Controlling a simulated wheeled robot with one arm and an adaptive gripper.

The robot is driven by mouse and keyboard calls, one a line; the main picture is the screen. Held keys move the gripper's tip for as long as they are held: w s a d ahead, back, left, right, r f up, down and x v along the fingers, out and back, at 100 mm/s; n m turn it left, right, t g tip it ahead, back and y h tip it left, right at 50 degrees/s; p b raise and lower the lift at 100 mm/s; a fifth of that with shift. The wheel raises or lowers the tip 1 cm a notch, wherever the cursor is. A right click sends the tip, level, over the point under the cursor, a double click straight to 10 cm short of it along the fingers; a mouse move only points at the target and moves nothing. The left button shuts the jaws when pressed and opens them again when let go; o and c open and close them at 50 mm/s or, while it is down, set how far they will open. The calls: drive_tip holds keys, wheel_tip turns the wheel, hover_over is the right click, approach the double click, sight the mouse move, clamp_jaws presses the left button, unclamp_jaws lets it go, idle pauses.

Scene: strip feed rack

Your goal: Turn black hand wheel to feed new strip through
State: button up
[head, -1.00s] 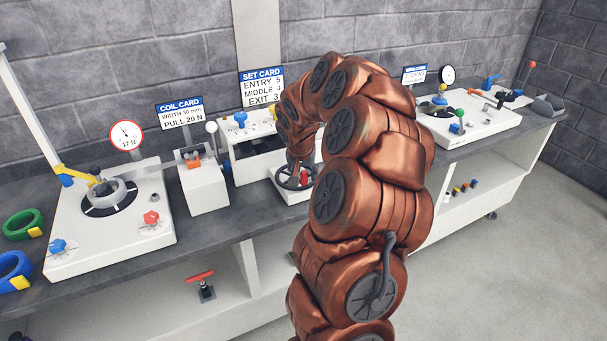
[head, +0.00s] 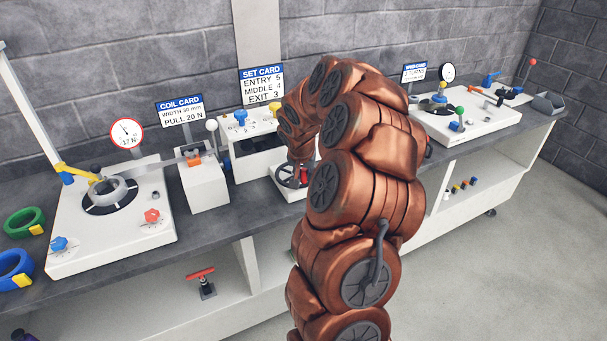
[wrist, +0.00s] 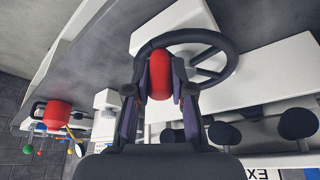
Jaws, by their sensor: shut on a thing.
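In the wrist view my gripper (wrist: 160,90) is shut on the red knob (wrist: 159,73) at the rim of the black hand wheel (wrist: 213,38). In the head view the wheel (head: 281,177) shows beside the middle of the bench, partly hidden by my arm. The metal coil (head: 108,191) sits on the white plate at the left. A grey strip (head: 151,170) runs from the coil to the white stand (head: 205,184) with the orange block (head: 194,160). Beyond that stand, I cannot make out where the strip ends.
The set card (head: 261,85) stands behind the white roller unit (head: 255,160). A round gauge (head: 126,133) and the coil card (head: 180,112) stand farther left. Green (head: 22,223) and blue (head: 14,270) rings lie at the left edge. Another white plate (head: 470,123) stands at the right.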

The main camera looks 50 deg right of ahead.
clamp_jaws()
